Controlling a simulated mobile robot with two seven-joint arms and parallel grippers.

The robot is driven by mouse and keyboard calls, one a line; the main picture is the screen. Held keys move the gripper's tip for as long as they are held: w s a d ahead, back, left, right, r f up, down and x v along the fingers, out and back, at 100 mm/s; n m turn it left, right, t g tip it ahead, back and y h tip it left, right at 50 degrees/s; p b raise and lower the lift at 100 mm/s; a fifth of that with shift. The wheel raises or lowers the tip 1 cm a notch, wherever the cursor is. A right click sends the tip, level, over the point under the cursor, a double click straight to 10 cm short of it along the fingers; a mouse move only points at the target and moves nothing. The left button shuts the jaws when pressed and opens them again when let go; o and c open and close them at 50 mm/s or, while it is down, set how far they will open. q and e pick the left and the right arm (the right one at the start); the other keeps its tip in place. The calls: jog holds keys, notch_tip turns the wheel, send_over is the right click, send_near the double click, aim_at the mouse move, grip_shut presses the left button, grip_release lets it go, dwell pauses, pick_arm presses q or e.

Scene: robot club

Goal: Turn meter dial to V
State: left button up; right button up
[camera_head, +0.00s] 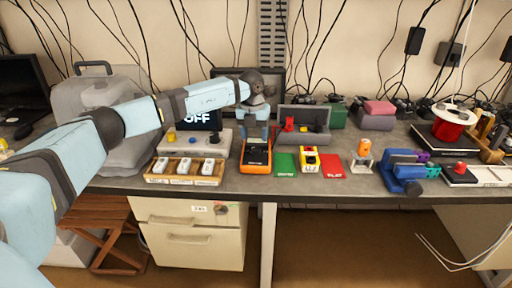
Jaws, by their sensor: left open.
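The meter (256,167) is an orange and black handheld unit lying on the grey bench near the middle of the head view. Its dial is hidden or too small to make out, so I cannot tell its setting. My left arm reaches in from the left, and my left gripper (257,129) points down over the far end of the meter. The gripper is open, and its fingertips are small in the picture. I cannot tell whether it touches the meter. My right gripper is not in view.
Left of the meter are a wooden tray (184,180) of white parts and a box with a screen reading OFF (199,120). Right are a green card (286,165), a yellow block (310,158), a red card (332,166) and a blue vise (402,171). A grey bin (318,118) stands behind.

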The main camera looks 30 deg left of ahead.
aim_at(256, 148)
pick_arm(q)
notch_tip(256, 148, down, 5)
jog(key=shift+d, duration=0.15)
jog(key=c, duration=0.9)
